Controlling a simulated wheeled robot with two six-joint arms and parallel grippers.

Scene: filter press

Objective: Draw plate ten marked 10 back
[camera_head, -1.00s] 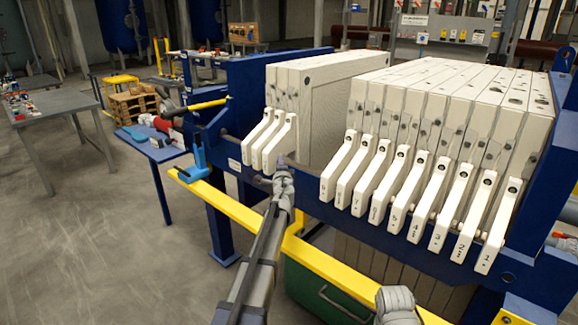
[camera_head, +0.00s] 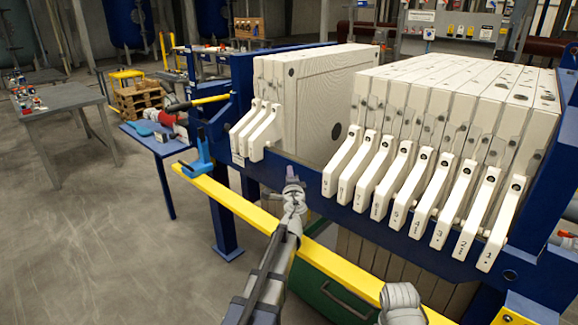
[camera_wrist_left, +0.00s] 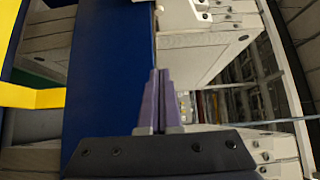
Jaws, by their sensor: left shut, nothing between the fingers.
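The white filter plates hang in two groups. The left group (camera_head: 338,95) has three handles (camera_head: 264,134), whose marks I cannot read, so I cannot tell which is ten. The right group (camera_head: 430,95) has several numbered handles (camera_head: 408,185), with 1 at the right end. A gap separates the groups. My left gripper (camera_head: 291,176) is shut and empty, in front of the blue side beam, to the right of and below the left group's handles, apart from them. Its purple fingers (camera_wrist_left: 159,98) are together in the left wrist view, with a plate face (camera_wrist_left: 205,52) beyond them.
The blue side beam (camera_head: 310,190) runs below the handles. A yellow rail (camera_head: 235,208) crosses in front, lower down, with a blue bracket (camera_head: 199,160) at its left end. A green bin (camera_head: 325,291) stands beneath. A grey table (camera_head: 62,98) is at far left.

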